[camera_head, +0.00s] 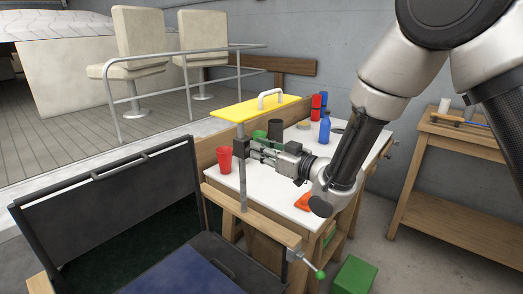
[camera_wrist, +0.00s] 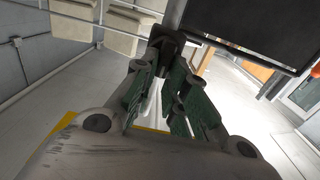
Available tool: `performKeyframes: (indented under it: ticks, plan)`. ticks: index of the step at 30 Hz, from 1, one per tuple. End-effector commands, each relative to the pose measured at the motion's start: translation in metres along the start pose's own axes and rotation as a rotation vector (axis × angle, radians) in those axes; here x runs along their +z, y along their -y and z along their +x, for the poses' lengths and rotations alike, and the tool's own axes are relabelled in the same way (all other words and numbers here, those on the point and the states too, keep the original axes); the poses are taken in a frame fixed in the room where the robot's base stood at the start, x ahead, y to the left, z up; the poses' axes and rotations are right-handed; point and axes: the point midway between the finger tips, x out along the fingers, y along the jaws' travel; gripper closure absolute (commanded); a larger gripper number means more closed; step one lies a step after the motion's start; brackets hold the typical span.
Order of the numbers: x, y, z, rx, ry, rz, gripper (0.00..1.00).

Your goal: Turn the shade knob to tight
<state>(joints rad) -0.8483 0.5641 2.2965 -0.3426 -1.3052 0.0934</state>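A flat yellow shade panel (camera_head: 258,108) with a white handle is raised on a grey post (camera_head: 243,186) at the bench's left side. A small black block (camera_head: 239,149), seemingly the clamp with the shade knob, sits on the post below the panel. My gripper (camera_head: 252,150) reaches leftward, its fingertips close to this block. In the wrist view, my gripper's green-padded fingers (camera_wrist: 166,66) converge toward a dark knob-like part (camera_wrist: 166,40). The gap between the fingers is narrow. I cannot tell whether they touch or grip it. The knob's marking is not readable.
A red cup (camera_head: 225,160) stands left of the post. A dark green cup (camera_head: 275,129), blue bottle (camera_head: 325,127) and orange item (camera_head: 304,202) are on the white bench top (camera_head: 270,200). A black open-lidded box (camera_head: 110,205) stands front left. A green box (camera_head: 355,274) is on the floor.

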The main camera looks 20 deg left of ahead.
Motion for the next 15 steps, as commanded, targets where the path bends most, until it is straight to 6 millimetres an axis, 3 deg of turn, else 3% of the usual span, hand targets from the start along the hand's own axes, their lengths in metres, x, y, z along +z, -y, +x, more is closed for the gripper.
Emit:
performKeyframes:
  ticks: [15]
  plan:
    - [0.0000,-0.0013,-0.0003,0.000,0.000,0.062,1.00]
